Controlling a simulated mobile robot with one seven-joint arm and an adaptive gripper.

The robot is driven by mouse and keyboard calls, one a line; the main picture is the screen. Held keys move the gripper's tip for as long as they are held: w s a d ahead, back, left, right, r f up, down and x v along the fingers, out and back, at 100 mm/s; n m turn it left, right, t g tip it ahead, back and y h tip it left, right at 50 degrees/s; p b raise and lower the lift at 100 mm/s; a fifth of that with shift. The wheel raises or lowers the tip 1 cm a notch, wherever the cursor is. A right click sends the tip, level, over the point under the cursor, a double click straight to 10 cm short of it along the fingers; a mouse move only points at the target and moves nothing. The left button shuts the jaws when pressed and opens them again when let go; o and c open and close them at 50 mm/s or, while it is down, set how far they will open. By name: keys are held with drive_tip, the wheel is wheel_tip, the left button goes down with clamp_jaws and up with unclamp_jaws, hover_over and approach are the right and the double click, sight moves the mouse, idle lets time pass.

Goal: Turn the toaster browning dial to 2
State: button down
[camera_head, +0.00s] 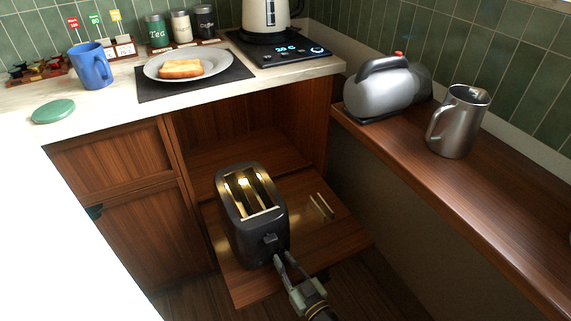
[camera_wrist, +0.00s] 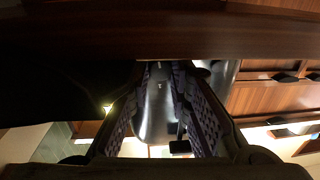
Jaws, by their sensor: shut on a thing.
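The dark grey toaster (camera_head: 240,228) stands on a low pull-out wooden shelf, its two slots facing up and empty. Its black lever (camera_head: 271,241) is on the near end and also seems to show in the wrist view (camera_wrist: 180,147). My gripper (camera_head: 284,268) is at the toaster's near end, low down and below the lever. The toaster body (camera_wrist: 157,110) shows between the two fingers in the wrist view. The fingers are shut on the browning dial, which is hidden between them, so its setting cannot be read.
The shelf (camera_head: 335,240) has a slot handle to the toaster's right. The counter above holds a plate of toast (camera_head: 181,68), a blue mug (camera_head: 91,66) and a kettle (camera_head: 265,15). A steel pitcher (camera_head: 458,122) and a silver appliance (camera_head: 385,90) stand on the right ledge.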

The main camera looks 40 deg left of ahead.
drive_tip(key=shift+r, duration=0.15)
drive_tip(key=shift+r+n+p, duration=0.1)
drive_tip(key=shift+n+p, duration=0.8)
drive_tip(key=shift+n, duration=0.1)
drive_tip(key=n+p, duration=0.2)
drive_tip(key=n, duration=0.1)
drive_tip(key=shift+n, duration=0.3)
drive_tip(key=n+h+p, duration=0.1)
drive_tip(key=n+p, duration=0.1)
drive_tip(key=n, duration=0.4)
drive_tip(key=shift+s+a, duration=0.1)
drive_tip(key=n, duration=0.4)
drive_tip(key=shift+t, duration=0.4)
drive_tip(key=n, duration=0.2)
drive_tip(key=n+b, duration=0.1)
drive_tip(key=n, duration=0.1)
drive_tip(key=shift+s+n+t+h, duration=0.1)
drive_tip(key=shift+n+t+h, duration=0.2)
drive_tip(key=shift+n, duration=0.1)
